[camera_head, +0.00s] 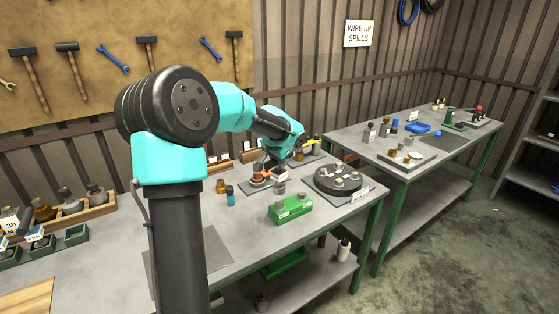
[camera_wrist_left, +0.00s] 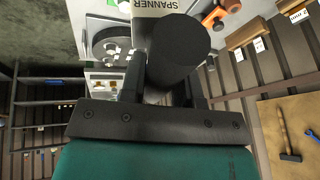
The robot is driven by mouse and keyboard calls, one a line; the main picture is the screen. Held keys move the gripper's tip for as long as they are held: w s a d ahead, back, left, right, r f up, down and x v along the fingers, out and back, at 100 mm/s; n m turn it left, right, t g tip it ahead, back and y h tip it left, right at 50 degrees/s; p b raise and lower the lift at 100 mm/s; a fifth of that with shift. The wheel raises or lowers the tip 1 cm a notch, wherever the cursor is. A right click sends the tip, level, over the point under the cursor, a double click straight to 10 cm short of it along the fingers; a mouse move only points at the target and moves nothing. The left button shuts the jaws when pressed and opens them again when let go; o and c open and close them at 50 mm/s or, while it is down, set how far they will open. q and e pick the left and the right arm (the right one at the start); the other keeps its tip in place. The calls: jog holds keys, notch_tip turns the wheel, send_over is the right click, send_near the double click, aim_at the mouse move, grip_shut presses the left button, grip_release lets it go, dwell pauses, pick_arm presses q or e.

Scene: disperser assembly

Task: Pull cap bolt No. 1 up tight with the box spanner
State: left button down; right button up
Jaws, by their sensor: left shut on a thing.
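My left gripper (camera_head: 268,162) is over the middle of the bench and mostly hidden behind its own wrist in the head view. The spanner's working end is out of sight. A round dark fixture (camera_head: 338,178) with several metal parts on it stands right of the gripper; part of a round fixture (camera_wrist_left: 108,42) shows beside the spanner in the wrist view. I cannot tell which part is cap bolt No. 1. My right gripper is not in view.
A green block (camera_head: 290,208) sits at the bench's front edge. A teal bottle (camera_head: 230,196) and a brown bottle (camera_head: 221,186) stand left of the gripper. A second bench (camera_head: 400,172) stands to the right.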

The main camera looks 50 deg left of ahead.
aim_at(279, 171)
pick_arm(q)
jog(key=shift+f+n, duration=0.1)
jog(key=shift+n, duration=0.2)
jog(key=shift+f+n+g+y, duration=0.35)
jog(key=shift+n, duration=0.6)
jog(key=shift+f+n+g+y, duration=0.3)
jog(key=shift+f+n, duration=0.1)
jog(key=shift+n, duration=0.5)
jog(key=shift+f+n+g+y, duration=0.35)
jog(key=shift+n, duration=0.6)
jog(key=n+g, duration=0.1)
jog(key=n, duration=0.3)
jog(key=shift+w+f+g+y, duration=0.1)
jog(key=shift+f+g+y, duration=0.1)
jog(key=shift+g+y, duration=0.15)
jog(key=n+g, duration=0.2)
jog(key=n, duration=0.2)
jog(key=shift+f, duration=0.15)
jog(key=n+g, duration=0.1)
jog(key=n, duration=0.2)
jog(key=shift+f+n, duration=0.1)
jog(key=shift+n, duration=0.3)
jog(key=n+g+h, duration=0.1)
jog(key=n, duration=0.2)
jog(key=shift+f+h, duration=0.15)
jog(key=shift+h, duration=0.2)
jog(key=n+g+h, duration=0.1)
jog(key=n, duration=0.3)
jog(key=shift+f, duration=0.1)
